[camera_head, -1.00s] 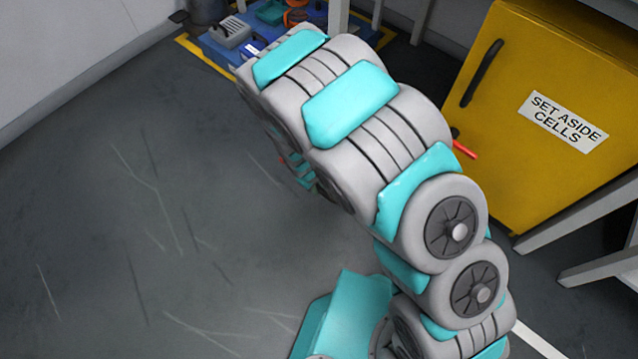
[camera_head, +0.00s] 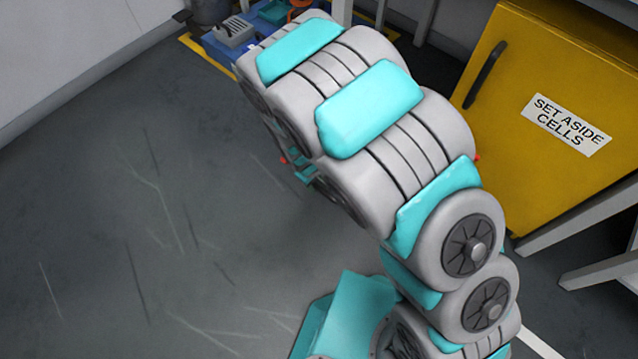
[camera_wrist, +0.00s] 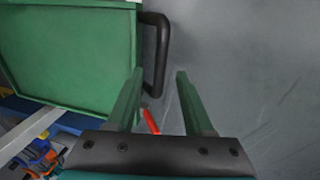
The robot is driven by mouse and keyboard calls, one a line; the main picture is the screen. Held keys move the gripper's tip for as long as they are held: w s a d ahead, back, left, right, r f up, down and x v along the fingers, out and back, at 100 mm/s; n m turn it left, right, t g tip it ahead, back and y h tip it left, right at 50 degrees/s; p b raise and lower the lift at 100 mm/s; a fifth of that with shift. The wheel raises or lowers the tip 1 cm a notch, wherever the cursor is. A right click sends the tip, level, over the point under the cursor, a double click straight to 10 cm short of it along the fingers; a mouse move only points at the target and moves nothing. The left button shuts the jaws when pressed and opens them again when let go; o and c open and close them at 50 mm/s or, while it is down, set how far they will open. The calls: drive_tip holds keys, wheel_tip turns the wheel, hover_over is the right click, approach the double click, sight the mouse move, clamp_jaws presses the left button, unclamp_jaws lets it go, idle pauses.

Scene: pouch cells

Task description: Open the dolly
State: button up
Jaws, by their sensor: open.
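In the wrist view, a green panel with a raised rim (camera_wrist: 68,50) fills the upper left. A black bar handle (camera_wrist: 162,55) stands out from its right edge. No label shows, so I cannot tell for sure that this is the dolly. The panel looks shut, as far as it shows. My gripper (camera_wrist: 159,72) is open, with its two green fingers pointing toward the handle. In the picture the handle's bar lies between the fingertips, with no clear contact. In the head view my arm hides the gripper and the green panel.
A yellow cabinet (camera_head: 490,150) marked "SET ASIDE CELLS" stands at the right, with a pale table leg (camera_head: 590,215) before it. A blue base (camera_head: 270,15) with items sits at the back. A red rod (camera_wrist: 150,120) shows by the left finger. The grey floor (camera_head: 120,200) is clear at left.

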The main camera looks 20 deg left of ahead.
drive_tip(key=r, duration=0.4)
drive_tip(key=shift+s+a+r, duration=0.1)
drive_tip(key=shift+s, duration=0.3)
drive_tip(key=d+r+m+g+p, duration=0.2)
drive_tip(key=d+r+m, duration=0.5)
drive_tip(key=d+r, duration=1.15)
drive_tip(key=s+d+r+m+g+p, duration=0.1)
drive_tip(key=s+d+r+m, duration=0.2)
drive_tip(key=s+d+r, duration=0.3)
drive_tip(key=s+d+r+m+p, duration=0.1)
drive_tip(key=s+d+r+m, duration=0.3)
drive_tip(key=s+d+r, duration=0.3)
drive_tip(key=s+d, duration=0.1)
drive_tip(key=s, duration=0.3)
drive_tip(key=shift+g+y, duration=0.4)
